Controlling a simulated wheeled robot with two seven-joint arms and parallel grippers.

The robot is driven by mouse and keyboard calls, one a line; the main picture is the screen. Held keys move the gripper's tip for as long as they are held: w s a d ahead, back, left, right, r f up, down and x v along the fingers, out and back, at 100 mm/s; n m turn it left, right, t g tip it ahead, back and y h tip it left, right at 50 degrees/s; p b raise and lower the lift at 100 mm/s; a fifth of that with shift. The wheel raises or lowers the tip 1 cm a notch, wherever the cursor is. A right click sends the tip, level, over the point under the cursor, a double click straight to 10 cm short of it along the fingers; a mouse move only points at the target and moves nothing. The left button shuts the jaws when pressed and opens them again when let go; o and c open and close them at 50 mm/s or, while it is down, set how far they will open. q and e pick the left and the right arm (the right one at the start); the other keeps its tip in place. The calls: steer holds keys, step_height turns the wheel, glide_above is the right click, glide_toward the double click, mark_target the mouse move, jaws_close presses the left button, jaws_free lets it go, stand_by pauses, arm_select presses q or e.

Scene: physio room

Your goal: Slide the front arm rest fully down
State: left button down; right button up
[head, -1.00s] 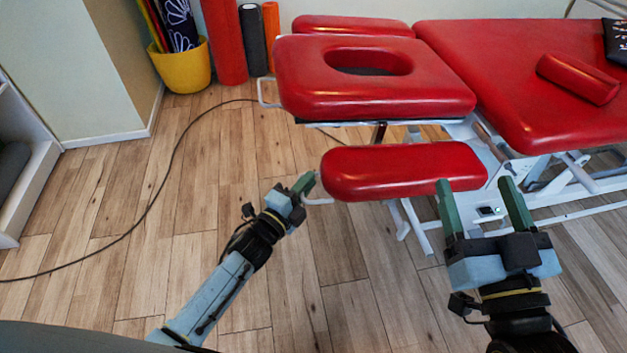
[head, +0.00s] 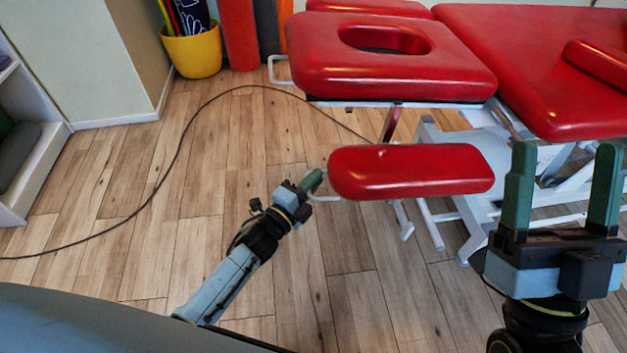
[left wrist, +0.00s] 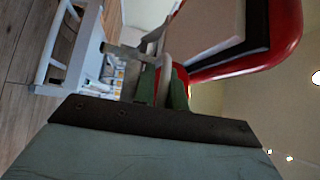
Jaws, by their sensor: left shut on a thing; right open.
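The front arm rest (head: 412,171) is a red padded block at the near side of the red treatment table, below the level of the headrest with the face hole (head: 390,70). A pale metal handle (head: 327,198) sticks out at its left end. My left gripper (head: 315,180) is shut on this handle; its fingers hide most of the grip. In the left wrist view the green fingers (left wrist: 163,88) close around a pale bar. My right gripper (head: 562,190) is open and empty, in front of the table to the right of the arm rest.
The far arm rest (head: 370,8) sits higher, behind the headrest. A red bolster (head: 598,66) lies on the main cushion. A yellow bucket (head: 192,52) and rolled mats (head: 238,40) stand at the back. A black cable (head: 178,150) crosses the floor, which is otherwise clear at left.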

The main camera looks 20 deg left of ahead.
arm_select(q)
steer(key=shift+a, duration=0.15)
steer(key=c, duration=1.5)
jaws_free()
steer(key=shift+p+v, duration=2.1)
steer(key=shift+v, duration=4.55)
arm_select(e)
steer(key=w+f+g+h, duration=0.2)
steer(key=w+f+g, duration=0.2)
steer(key=f+g, duration=0.3)
steer(key=shift+w+a+f+g, duration=0.15)
steer(key=shift+w+a+g, duration=0.1)
steer(key=shift+g, duration=0.15)
arm_select(q)
steer(key=shift+f, duration=0.1)
